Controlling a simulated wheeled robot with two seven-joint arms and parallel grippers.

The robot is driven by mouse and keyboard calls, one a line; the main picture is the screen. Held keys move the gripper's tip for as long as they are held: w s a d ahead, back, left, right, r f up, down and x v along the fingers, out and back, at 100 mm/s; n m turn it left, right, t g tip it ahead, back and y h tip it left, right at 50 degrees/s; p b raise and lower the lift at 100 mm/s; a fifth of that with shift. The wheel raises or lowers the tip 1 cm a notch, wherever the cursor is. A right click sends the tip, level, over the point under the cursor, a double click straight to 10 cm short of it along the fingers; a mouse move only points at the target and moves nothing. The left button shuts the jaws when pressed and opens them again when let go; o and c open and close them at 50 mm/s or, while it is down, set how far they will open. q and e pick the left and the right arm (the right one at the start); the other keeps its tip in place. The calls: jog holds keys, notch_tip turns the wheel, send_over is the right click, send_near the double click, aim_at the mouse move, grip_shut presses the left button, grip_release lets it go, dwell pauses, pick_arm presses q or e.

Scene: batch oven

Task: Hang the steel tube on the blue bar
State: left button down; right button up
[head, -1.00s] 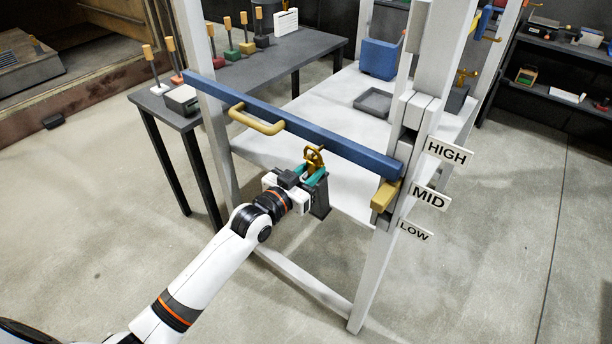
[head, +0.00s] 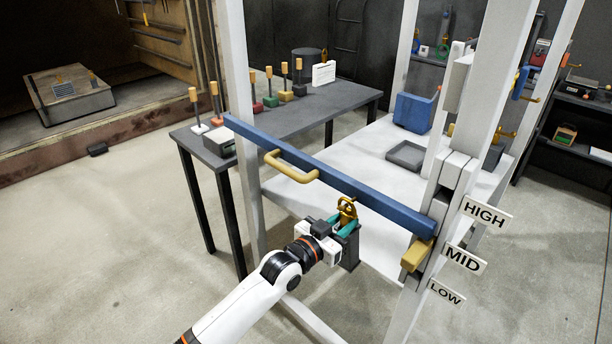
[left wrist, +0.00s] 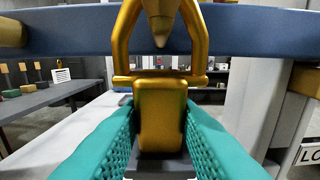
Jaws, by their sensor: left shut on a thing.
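My left gripper (head: 344,227), with teal fingers, is shut on a gold hanger (head: 346,210). A dark grey piece (head: 349,252), apparently the steel tube, hangs upright below the fingers. In the left wrist view the teal fingertips (left wrist: 160,122) clasp the hanger's gold block (left wrist: 161,108). Its gold loop and pointed tip rise in front of the blue bar (left wrist: 75,32). In the head view the blue bar (head: 330,177) slopes across the white frame, and the hanger is just below its lower edge on the near side. I cannot tell whether they touch. My right gripper is out of view.
A yellow handle (head: 291,167) sticks out from the bar left of the gripper. A yellow block (head: 417,254) sits under the bar's right end, by the HIGH, MID and LOW signs (head: 463,258). A white shelf (head: 385,222) lies behind. A dark table (head: 290,118) stands at back left.

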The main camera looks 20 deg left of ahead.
pick_arm(q)
jog(key=shift+f+b, duration=0.45)
jog(key=shift+f, duration=0.15)
dwell(1.0)
dwell(0.8)
jog(key=shift+s+a+r+g+y+p, duration=0.2)
jog(key=shift+g+p, duration=0.25)
jog(key=shift+p, duration=1.15)
jog(key=shift+s+f+g+y+p, duration=0.1)
jog(key=shift+s+g+p, duration=0.25)
jog(key=shift+p, duration=1.2)
jog(key=shift+w, duration=0.1)
jog(key=c, duration=1.5)
grip_release()
jog(key=shift+o, duration=0.7)
jog(key=o, duration=0.5)
jog(key=shift+o, duration=0.2)
